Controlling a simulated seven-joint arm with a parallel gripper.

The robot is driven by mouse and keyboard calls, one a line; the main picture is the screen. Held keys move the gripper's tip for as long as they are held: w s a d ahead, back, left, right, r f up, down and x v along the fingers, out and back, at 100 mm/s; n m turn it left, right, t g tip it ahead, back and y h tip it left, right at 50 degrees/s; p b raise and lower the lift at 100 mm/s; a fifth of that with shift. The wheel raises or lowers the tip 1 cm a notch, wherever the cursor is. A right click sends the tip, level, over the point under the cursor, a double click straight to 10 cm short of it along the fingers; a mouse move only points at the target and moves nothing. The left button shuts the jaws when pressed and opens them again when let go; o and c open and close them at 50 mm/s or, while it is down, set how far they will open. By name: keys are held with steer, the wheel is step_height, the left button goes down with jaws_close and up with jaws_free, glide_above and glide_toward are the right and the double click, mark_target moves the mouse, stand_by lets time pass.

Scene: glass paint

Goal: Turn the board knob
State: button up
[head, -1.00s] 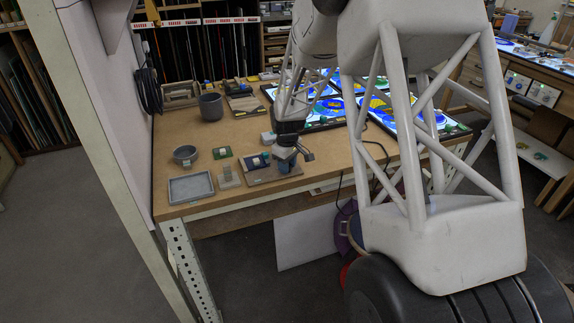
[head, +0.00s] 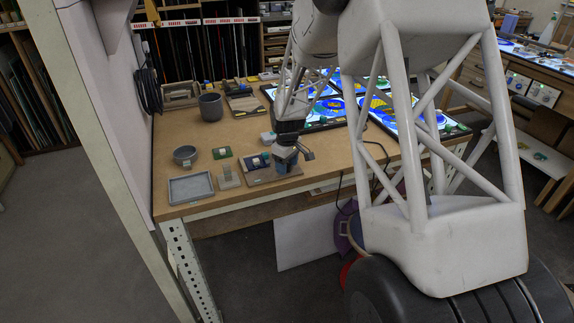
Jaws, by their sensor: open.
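A small board (head: 258,178) lies near the front edge of the wooden workbench, with a blue and white fitting (head: 258,161) on its left part. My gripper (head: 286,168) points down over the right part of this board, around or just above a blue-grey knob-like part. The gripper's fingers and body hide most of that part. I cannot tell whether the fingers touch it. The gripper is open.
A grey pot (head: 211,107) stands further back. Lit glass panels (head: 390,118) lie at the right. Bare wood (head: 228,136) lies between.

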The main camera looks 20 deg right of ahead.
step_height(320, 180, up, 7)
steer(key=shift+r, duration=0.3)
stand_by(0.7)
steer(key=shift+s+r, duration=0.15)
steer(key=shift+r, duration=0.05)
steer(key=s+a+r+m, duration=0.2)
steer(key=s+a+r, duration=0.2)
steer(key=s+r, duration=0.5)
steer(key=s+a+r+m+t, duration=0.1)
steer(key=s+a+r, duration=0.1)
steer(key=s, duration=0.8)
steer(key=s+a+r+m, duration=0.1)
steer(key=s+a+m, duration=0.1)
steer(key=s, duration=0.9)
steer(key=s+a+r+m+t, duration=0.1)
steer(key=s+a+r, duration=0.1)
steer(key=s, duration=0.9)
steer(key=shift+a+r+m+t, duration=0.3)
steer(key=shift+a+r+m, duration=0.1)
steer(key=shift+a, duration=0.35)
